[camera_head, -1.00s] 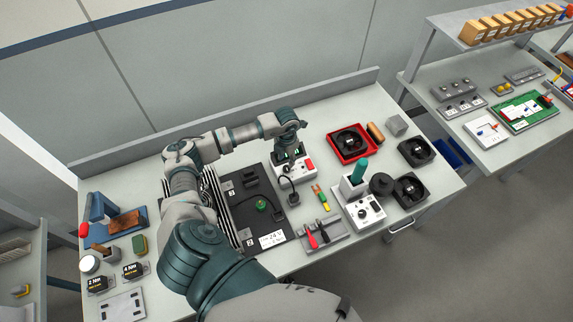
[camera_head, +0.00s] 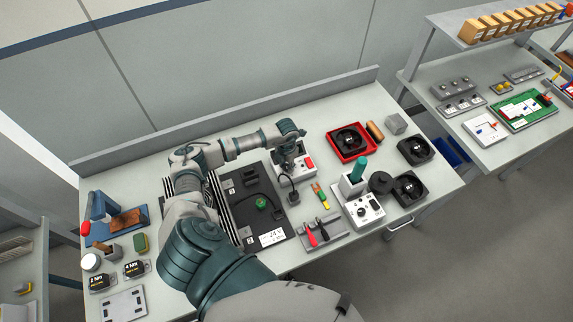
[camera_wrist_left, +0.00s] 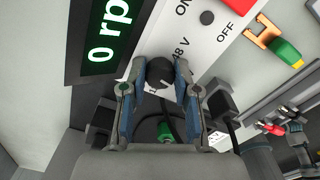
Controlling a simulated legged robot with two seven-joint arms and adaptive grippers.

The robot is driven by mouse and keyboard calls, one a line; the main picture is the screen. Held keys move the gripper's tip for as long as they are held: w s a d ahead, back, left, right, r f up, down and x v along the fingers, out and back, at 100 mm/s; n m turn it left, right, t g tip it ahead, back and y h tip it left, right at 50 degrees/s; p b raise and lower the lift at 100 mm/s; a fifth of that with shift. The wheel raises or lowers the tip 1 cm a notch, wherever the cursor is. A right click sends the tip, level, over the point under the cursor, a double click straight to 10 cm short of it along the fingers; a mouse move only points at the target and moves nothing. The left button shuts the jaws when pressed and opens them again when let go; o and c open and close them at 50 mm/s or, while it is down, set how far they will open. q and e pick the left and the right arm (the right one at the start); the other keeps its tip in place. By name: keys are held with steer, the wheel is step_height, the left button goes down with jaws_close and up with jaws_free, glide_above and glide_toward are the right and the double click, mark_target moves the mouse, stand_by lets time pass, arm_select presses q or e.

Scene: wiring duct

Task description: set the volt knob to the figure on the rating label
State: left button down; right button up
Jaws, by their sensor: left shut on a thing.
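The supply unit (camera_head: 309,170) is a white box with a red button, standing near the middle of the bench. The left wrist view shows its black volt knob (camera_wrist_left: 160,76) on the white panel (camera_wrist_left: 205,45), with "48 V" printed beside it and ON and OFF further up. My left gripper (camera_head: 288,167) is over the unit; in the left wrist view its fingers (camera_wrist_left: 156,92) are closed on both sides of the knob. The knob's pointer cannot be read clearly. The rating label (camera_head: 271,238) is white, on the dark board's front edge, and appears to read 24 V. My right gripper is out of view.
A dark display (camera_wrist_left: 105,35) reading "0 rpm" stands close beside the knob. The dark board (camera_head: 245,215) carries a green part and a cable. A tray with red and black tools (camera_head: 318,235) and a white box with a green-handled tool (camera_head: 362,210) stand to the right.

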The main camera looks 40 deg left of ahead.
mark_target(286, 165)
arm_select(q)
steer(key=shift+a+n, duration=0.1)
steer(key=shift+n, duration=0.8)
steer(key=c, duration=1.1)
jaws_free()
steer(key=shift+c, duration=0.2)
step_height(286, 165, up, 12)
steer(key=shift+f, duration=0.15)
